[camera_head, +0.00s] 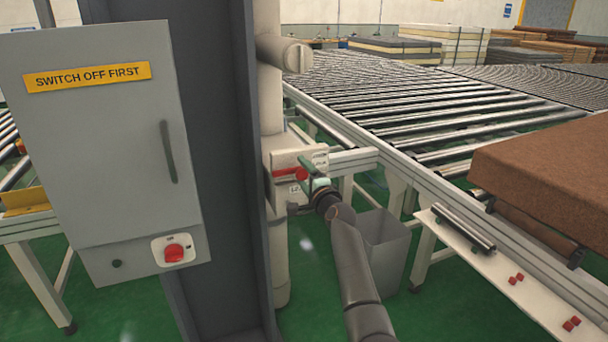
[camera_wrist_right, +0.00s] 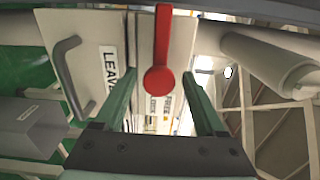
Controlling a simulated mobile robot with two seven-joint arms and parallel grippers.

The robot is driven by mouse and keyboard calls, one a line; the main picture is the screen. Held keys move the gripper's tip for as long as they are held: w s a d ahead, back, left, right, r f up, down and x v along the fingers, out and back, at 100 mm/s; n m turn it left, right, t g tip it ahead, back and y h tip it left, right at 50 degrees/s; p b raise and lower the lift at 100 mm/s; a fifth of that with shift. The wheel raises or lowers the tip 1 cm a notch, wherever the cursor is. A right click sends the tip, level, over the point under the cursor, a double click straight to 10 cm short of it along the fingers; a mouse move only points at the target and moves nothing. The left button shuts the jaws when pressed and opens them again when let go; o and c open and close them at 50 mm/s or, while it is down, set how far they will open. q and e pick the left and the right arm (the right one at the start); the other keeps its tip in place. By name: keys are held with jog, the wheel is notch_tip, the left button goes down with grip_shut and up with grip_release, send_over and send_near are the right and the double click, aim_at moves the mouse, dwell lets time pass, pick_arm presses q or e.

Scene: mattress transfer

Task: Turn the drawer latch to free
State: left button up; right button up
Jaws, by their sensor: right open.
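The drawer latch is a red lever with a round hub. In the head view the latch (camera_head: 288,173) lies roughly level across the front of a small pale drawer box (camera_head: 284,158) beside the column. In the right wrist view the latch (camera_wrist_right: 161,70) shows between my fingers, its arm running to the top edge. My right gripper (camera_head: 308,174) is open at the box front. Its green fingers (camera_wrist_right: 160,85) stand either side of the red hub, with gaps visible; I cannot tell any contact. Labels reading "LEAVE" and "FREE" show near the latch. My left gripper is not in view.
A grey drawer handle (camera_wrist_right: 69,75) is left of the latch in the wrist view. A grey bin (camera_head: 385,245) stands below. A grey cabinet (camera_head: 100,130) with a red switch (camera_head: 174,253) is left; a roller conveyor (camera_head: 430,105) and a brown mattress (camera_head: 550,170) are right.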

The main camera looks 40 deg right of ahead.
jog(key=v, duration=1.2)
jog(key=shift+s, duration=0.3)
jog(key=s+a+f+n+g+y, duration=0.2)
jog(key=s+a+f+n, duration=0.3)
jog(key=f, duration=0.5)
jog(key=s+a+f+n+g+y, duration=0.2)
jog(key=s+a+f+n, duration=0.1)
jog(key=a+f+n, duration=0.55)
jog(key=s+a+f+n+g+y, duration=0.1)
jog(key=s+a+f+n, duration=0.3)
jog(key=s, duration=0.5)
jog(key=s+a+f+n+g+y, duration=0.1)
jog(key=s+a+f+n+g, duration=0.2)
jog(key=s+a+f+n, duration=0.2)
jog(key=s+a+f, duration=0.3)
jog(key=s+f, duration=0.2)
jog(key=shift+s+a+f+y, duration=0.25)
jog(key=shift+s+a+y, duration=0.1)
jog(key=shift+y, duration=0.05)
jog(key=shift+c, duration=0.3)
